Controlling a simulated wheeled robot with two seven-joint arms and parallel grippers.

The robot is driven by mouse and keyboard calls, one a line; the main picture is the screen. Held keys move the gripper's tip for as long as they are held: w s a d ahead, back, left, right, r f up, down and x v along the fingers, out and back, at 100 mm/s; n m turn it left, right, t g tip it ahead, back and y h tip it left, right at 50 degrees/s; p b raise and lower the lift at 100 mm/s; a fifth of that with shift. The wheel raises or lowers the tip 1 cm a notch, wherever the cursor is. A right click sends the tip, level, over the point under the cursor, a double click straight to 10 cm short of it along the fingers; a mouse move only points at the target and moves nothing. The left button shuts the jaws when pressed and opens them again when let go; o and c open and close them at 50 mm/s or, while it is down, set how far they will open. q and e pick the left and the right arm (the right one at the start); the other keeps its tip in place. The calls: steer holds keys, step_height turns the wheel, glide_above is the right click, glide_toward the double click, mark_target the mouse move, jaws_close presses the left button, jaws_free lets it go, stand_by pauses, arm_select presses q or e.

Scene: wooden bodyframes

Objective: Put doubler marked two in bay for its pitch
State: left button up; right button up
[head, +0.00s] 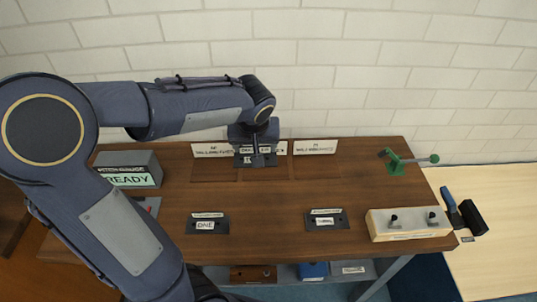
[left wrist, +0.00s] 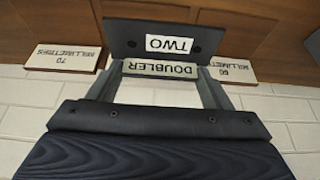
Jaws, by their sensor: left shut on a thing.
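The doubler marked two is a dark plate with white labels reading TWO and DOUBLER (left wrist: 165,42). It also shows in the head view (head: 244,160), partly covered by my gripper. My left gripper (left wrist: 165,82) is shut on it, at the back of the wooden table. Three shallow bays lie along the back edge with white signs. The 70 millimetres sign (left wrist: 65,57) is left in the wrist view. Another sign (left wrist: 235,68), seemingly 60 millimetres, is on the right. The middle sign (head: 282,148) is mostly hidden. Whether the doubler touches the table is unclear. My right gripper is out of view.
A grey pitch gauge (head: 128,164) reading READY stands at the left. Doubler one (head: 207,224) and another labelled plate (head: 327,219) lie towards the front. A pale block with black knobs (head: 408,224) and a green clamp (head: 398,161) are at the right. The table centre is clear.

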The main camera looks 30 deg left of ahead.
mark_target(265, 147)
arm_select(q)
steer(key=w+f, duration=0.3)
steer(key=f, duration=0.1)
steer(key=w+f, duration=0.2)
steer(key=shift+w+a, duration=0.25)
steer(key=shift+w, duration=0.1)
steer(key=shift+w+f, duration=0.1)
steer(key=shift+f, duration=1.6)
steer(key=shift+f+b, duration=0.1)
steer(key=shift+b, duration=0.3)
steer(key=o, duration=0.7)
steer(key=shift+f, duration=0.1)
steer(key=o, duration=0.5)
steer(key=shift+c, duration=0.2)
